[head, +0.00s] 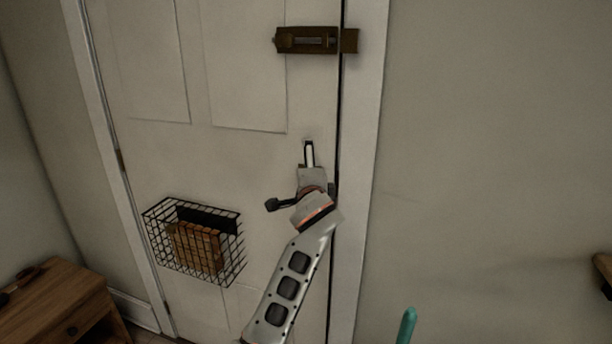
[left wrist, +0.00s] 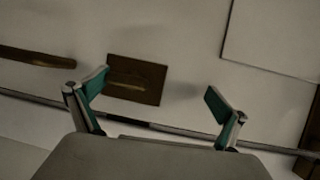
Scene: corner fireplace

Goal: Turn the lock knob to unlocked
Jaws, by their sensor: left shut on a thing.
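In the head view my left arm comes up from below, and my left gripper (head: 309,155) is at the door near its right edge. It hides the lock there. In the left wrist view a small brown lock plate (left wrist: 148,88) with a pale line across it shows between the teal finger pads of that gripper (left wrist: 156,95). The fingers stand apart, one on each side of the plate. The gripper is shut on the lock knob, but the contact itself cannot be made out. My right gripper is not in view.
A brown slide bolt (head: 305,40) sits above on the white door (head: 240,165). A wire basket (head: 236,240) hangs low at left, near a wooden cabinet (head: 60,300). A teal rod-like thing (head: 407,325) stands at the bottom.

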